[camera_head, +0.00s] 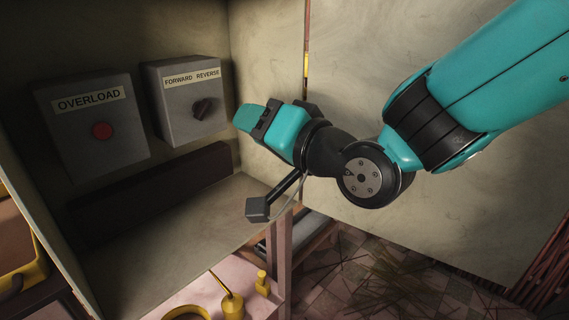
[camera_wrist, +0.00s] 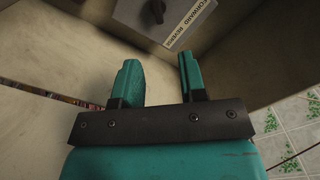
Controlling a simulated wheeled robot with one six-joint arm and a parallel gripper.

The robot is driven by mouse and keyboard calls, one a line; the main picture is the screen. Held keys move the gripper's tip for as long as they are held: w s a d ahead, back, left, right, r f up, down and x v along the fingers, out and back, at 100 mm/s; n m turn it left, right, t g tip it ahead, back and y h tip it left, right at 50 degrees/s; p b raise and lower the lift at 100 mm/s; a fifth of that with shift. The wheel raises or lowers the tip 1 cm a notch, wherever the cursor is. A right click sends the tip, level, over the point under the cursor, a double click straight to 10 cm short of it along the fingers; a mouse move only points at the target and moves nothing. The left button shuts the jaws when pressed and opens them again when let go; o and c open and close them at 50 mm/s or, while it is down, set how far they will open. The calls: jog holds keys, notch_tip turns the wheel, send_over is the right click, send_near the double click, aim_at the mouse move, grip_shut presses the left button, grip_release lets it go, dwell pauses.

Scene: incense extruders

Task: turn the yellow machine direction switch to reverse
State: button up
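The direction switch is a black knob (camera_head: 203,108) on a grey box (camera_head: 176,120) labelled FORWARD on the left and REVERSE on the right. The knob is tilted, its upper end leaning right. In the wrist view the knob (camera_wrist: 155,10) is at the top edge, partly cut off. My gripper (camera_head: 240,119) is to the right of the box in the head view, apart from it. In the wrist view my gripper (camera_wrist: 158,78) has its two teal fingers apart with nothing between them, and the knob lies beyond the fingertips.
A dark bar (camera_head: 150,187) runs below the boxes. Pale panels stand behind and beside them. Yellow machine parts (camera_head: 232,304) stand at the bottom.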

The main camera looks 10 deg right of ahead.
jog(key=shift+b+v, duration=2.45)
jog(key=shift+b, duration=0.5)
jog(key=s+d+f+n+g+h+p, duration=0.2)
jog(key=s+f+n+g+h, duration=0.1)
jog(key=s+f+n+g, duration=0.3)
jog(key=s+d+f+n+g+h+p, duration=0.2)
jog(key=s+d+f+n+g+h, duration=0.1)
jog(key=s+f+g, duration=0.4)
notch_tip(320, 180, up, 38)
jog(key=s+g+p, duration=0.1)
jog(key=p, duration=3.6)
jog(key=shift+s+r+g, duration=0.15)
jog(key=shift+s+g, duration=0.05)
jog(key=shift+g, duration=0.2)
jog(key=shift+d, duration=0.2)
